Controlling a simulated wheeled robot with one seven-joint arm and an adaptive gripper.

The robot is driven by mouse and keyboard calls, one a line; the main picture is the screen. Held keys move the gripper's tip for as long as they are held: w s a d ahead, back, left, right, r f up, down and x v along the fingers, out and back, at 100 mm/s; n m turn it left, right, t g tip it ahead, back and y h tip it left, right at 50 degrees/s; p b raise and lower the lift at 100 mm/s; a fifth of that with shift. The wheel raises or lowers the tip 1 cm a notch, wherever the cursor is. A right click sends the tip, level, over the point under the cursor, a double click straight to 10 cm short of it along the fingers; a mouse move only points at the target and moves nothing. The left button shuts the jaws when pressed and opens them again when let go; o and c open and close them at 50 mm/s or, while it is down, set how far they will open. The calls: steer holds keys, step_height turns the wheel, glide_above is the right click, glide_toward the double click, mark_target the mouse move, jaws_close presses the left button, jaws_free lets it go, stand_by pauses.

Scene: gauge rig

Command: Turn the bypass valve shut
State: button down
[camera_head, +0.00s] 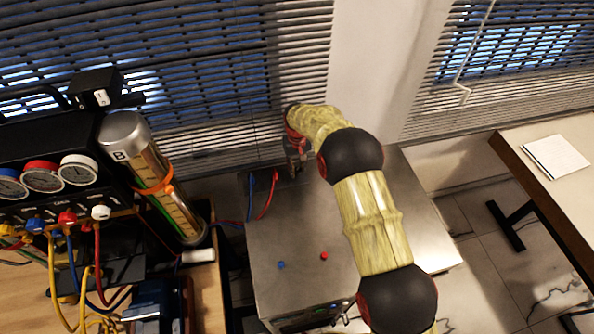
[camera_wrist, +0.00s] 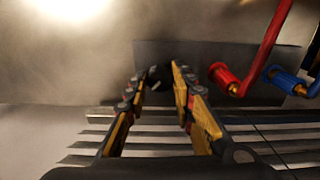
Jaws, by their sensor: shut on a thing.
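My gripper (camera_wrist: 159,76) reaches toward a dark upright panel (camera_wrist: 210,60) in the wrist view. Its two fingers stand on either side of a small dark part, which appears to be the bypass valve's handle (camera_wrist: 156,79), and are shut on it. The fingers hide much of the handle, and its turn angle cannot be read. In the head view my gripper (camera_head: 295,164) is at the back edge of a metal-topped unit (camera_head: 290,225), and the valve itself cannot be made out there.
Just right of my gripper in the wrist view are a red hose fitting (camera_wrist: 225,79) and a blue one (camera_wrist: 287,81). A gauge manifold (camera_head: 42,180) and a silver cylinder marked B (camera_head: 150,165) stand left in the head view. Window blinds (camera_head: 230,100) are close behind.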

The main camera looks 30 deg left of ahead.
mark_target(297, 170)
steer(key=m+b, duration=0.1)
steer(key=m, duration=0.4)
steer(key=shift+b, duration=0.35)
steer(key=shift+m+b, duration=0.4)
steer(key=shift+m, duration=1.9)
steer(key=c, duration=1.5)
jaws_free()
steer(key=shift+r, duration=0.1)
step_height(297, 170, up, 12)
steer(key=shift+f, duration=0.1)
